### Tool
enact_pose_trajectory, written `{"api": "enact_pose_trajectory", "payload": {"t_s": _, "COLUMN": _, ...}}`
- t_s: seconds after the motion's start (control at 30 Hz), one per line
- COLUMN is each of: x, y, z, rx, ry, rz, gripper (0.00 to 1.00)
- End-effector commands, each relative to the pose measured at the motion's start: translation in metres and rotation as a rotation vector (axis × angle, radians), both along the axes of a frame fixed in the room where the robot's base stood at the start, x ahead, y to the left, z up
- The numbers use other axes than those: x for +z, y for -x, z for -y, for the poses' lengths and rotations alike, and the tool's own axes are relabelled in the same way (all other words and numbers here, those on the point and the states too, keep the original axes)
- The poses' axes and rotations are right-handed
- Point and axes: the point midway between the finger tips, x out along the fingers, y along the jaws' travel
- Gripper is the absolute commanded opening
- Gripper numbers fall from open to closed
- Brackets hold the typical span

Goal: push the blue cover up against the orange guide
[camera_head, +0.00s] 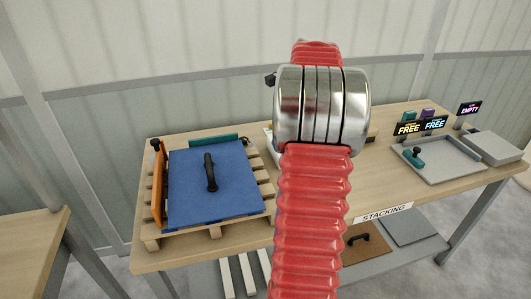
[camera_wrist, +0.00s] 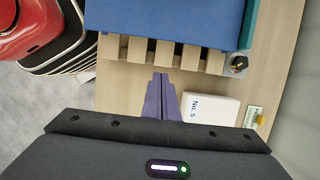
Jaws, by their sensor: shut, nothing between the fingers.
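The blue cover (camera_head: 228,181), a flat panel with a black handle (camera_head: 210,172), lies on a wooden pallet (camera_head: 258,217). The orange guide (camera_head: 157,188) stands upright along the pallet's left side. The cover's left edge is close to the guide; I cannot tell whether they touch. In the wrist view the blue cover (camera_wrist: 165,17) fills the top, above the pallet's slat ends. My gripper (camera_wrist: 161,78) is shut and empty, its purple fingers pointing at the slat ends, apart from the cover in the picture. In the head view my red arm hides the gripper.
A teal guide (camera_head: 213,140) runs along the pallet's back. A white box marked No. 5 (camera_wrist: 210,110) sits beside my fingers. A grey tray (camera_head: 452,160) and several signs stand at the right of the table. Another table (camera_head: 32,238) is at the left.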

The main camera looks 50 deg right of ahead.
Motion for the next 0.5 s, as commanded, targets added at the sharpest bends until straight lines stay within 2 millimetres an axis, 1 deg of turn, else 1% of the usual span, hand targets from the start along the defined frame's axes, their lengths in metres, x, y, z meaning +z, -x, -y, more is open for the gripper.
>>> {"api": "enact_pose_trajectory", "payload": {"t_s": 0.17, "x": -0.017, "y": -0.003, "z": -0.005, "rx": 0.001, "ry": -0.002, "rz": -0.002, "gripper": 0.00}}
{"api": "enact_pose_trajectory", "payload": {"t_s": 0.5, "x": -0.066, "y": -0.011, "z": -0.017, "rx": 0.002, "ry": -0.001, "rz": -0.002, "gripper": 0.00}}
